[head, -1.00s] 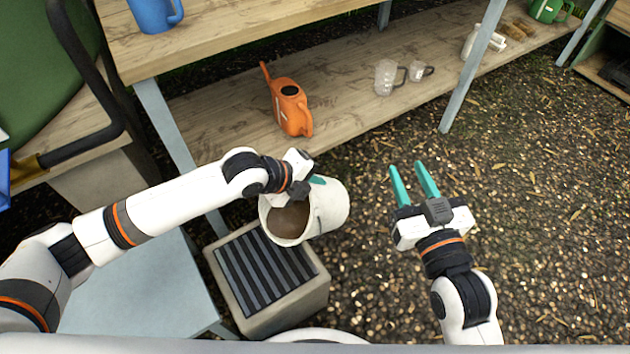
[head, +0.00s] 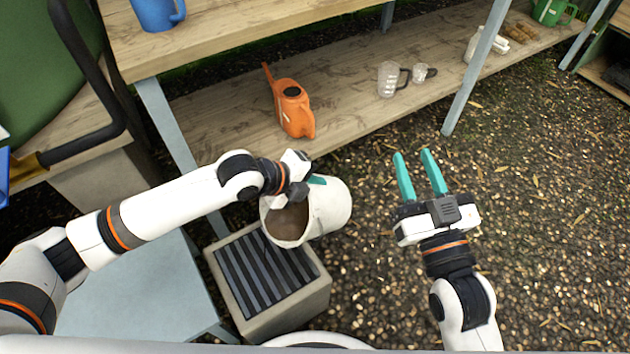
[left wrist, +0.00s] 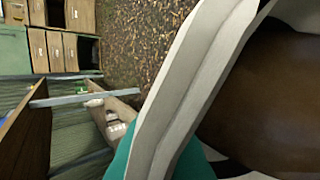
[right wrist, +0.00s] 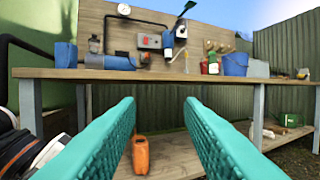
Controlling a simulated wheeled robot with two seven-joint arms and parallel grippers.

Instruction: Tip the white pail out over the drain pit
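The white pail (head: 329,205) hangs tilted in the head view, its mouth facing down and left toward the drain pit. Brown contents show inside its mouth. My left gripper (head: 312,181) is at the pail's upper rim, with a teal finger on the wall. In the left wrist view the pail's rim (left wrist: 205,75) fills the middle, beside a teal finger, with brown inside. The drain pit (head: 268,272) is a pale block with a dark slatted grate, just below and left of the pail. My right gripper (head: 421,177) is open and empty, right of the pail.
An orange watering can (head: 293,108) stands on the low shelf, with clear jugs (head: 390,79) farther right. A blue jug (head: 157,12) stands on the bench above. A grey-blue surface (head: 145,295) lies left of the pit. The gravel on the right is clear.

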